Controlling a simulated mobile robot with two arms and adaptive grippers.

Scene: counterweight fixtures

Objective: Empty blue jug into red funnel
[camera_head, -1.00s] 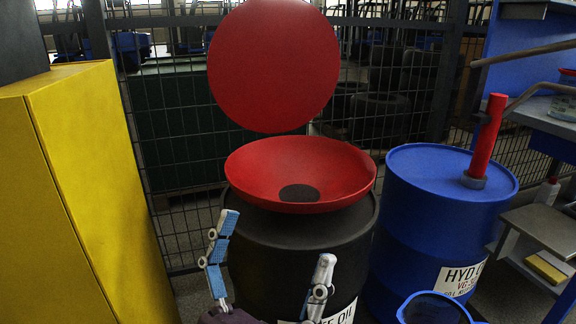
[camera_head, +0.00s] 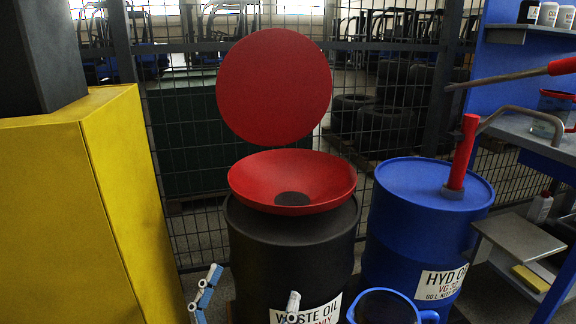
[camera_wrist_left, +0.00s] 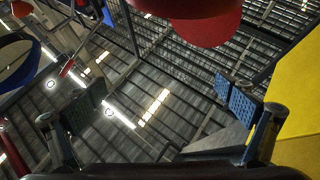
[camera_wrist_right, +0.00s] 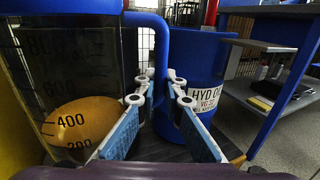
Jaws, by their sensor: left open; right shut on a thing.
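The red funnel (camera_head: 250,182) sits on the black drum (camera_head: 290,250) labelled waste oil, its round red lid (camera_head: 274,86) raised behind it. The blue jug (camera_head: 384,296) is at the bottom edge of the head view, in front of the drums; its lower part is cut off. In the right wrist view the jug (camera_wrist_right: 75,60) is see-through with amber liquid around the 400 mark. My right gripper (camera_wrist_right: 163,100) is shut on its blue handle. My left gripper (camera_head: 250,298) is open and empty in front of the black drum, below the funnel (camera_wrist_left: 205,22).
A blue drum (camera_head: 415,215) with a red-handled pump (camera_head: 463,155) stands right of the black drum. A yellow cabinet (camera_head: 70,200) is on the left. A wire fence (camera_head: 180,130) runs behind. A bench with shelves (camera_head: 520,240) is at the right.

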